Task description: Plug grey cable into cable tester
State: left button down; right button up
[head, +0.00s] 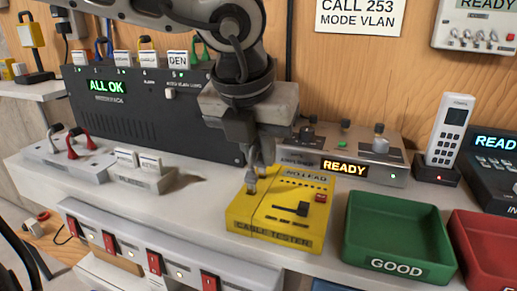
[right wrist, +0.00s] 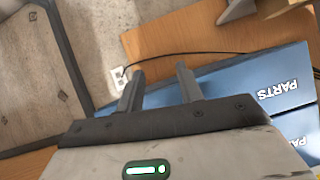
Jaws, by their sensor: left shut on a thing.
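The yellow cable tester (head: 280,228) sits on the bench, and its display reads NO LEAD. My left gripper (head: 258,168) points down over the tester's back left part. It is shut on a small grey piece (head: 251,183), which looks like the plug of the grey cable. The piece is at the tester's top face; I cannot tell whether it touches or sits in a socket. The rest of the cable is not clearly visible. My right gripper (right wrist: 160,72) shows in the right wrist view, open and empty, away from the bench top.
A green GOOD tray (head: 400,238) and a red tray (head: 485,250) stand right of the tester. A black ALL OK panel (head: 150,110) and a READY unit (head: 375,160) stand behind. A switch strip (head: 180,255) runs along the front. Blue PARTS drawers (right wrist: 235,80) lie near my right gripper.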

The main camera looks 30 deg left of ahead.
pick_arm(q)
jog(key=shift+f+b, duration=0.9)
jog(key=shift+b, duration=1.45)
dwell(3.1)
jog(key=c, duration=0.9)
grip_release()
jog(key=shift+r+p, duration=2.3)
jog(key=shift+r, duration=1.45)
